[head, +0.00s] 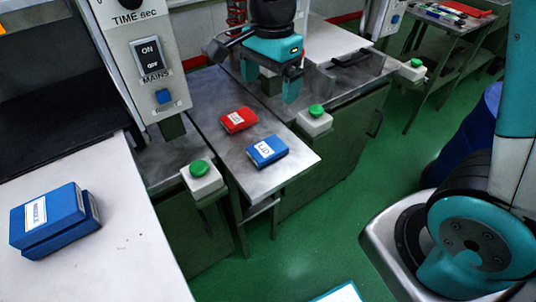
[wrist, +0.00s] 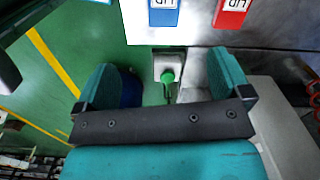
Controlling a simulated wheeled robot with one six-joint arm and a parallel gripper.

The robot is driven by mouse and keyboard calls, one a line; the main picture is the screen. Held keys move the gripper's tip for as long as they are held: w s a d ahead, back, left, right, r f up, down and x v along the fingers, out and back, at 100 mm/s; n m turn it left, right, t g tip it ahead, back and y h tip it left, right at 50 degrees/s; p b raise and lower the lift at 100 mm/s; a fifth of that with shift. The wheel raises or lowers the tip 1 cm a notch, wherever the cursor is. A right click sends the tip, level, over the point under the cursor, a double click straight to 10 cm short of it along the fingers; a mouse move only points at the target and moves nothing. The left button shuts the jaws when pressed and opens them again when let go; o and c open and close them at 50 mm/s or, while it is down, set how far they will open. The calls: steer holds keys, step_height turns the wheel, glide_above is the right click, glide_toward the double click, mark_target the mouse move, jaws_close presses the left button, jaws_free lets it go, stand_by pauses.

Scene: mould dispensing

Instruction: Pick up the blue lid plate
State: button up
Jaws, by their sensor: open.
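The blue lid plate (head: 267,151) is a small flat block with a white label, lying on the metal table near its front edge. It also shows at the top of the wrist view (wrist: 163,18), ahead of my fingers. My gripper (head: 271,80) is open and empty, raised behind and above the blue lid plate and apart from it. In the wrist view my teal fingers (wrist: 165,78) are spread wide with nothing between them but the background.
A red lid plate (head: 238,120) lies just behind the blue one. A blue block (head: 48,218) sits on the white table at left. Green-button boxes (head: 202,178) (head: 314,121) flank the metal table (head: 290,176). A control panel (head: 145,55) stands at upper left.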

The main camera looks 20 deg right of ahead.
steer(key=w+f+m, duration=0.1)
steer(key=m, duration=0.1)
glide_above(267, 147)
steer(key=f, duration=1.2)
steer(key=shift+w+d+f, duration=0.2)
steer(key=shift+d+f, duration=0.05)
steer(key=shift+d, duration=0.15)
steer(key=shift+s+a+f, duration=0.15)
steer(key=shift+a+f, duration=0.05)
steer(key=shift+f, duration=1.15)
steer(key=shift+s+a+f, duration=0.1)
steer(key=shift+a+f, duration=0.1)
steer(key=shift+f, duration=1.1)
steer(key=shift+f, duration=0.25)
steer(key=shift+c, duration=0.4)
steer(key=c, duration=1.1)
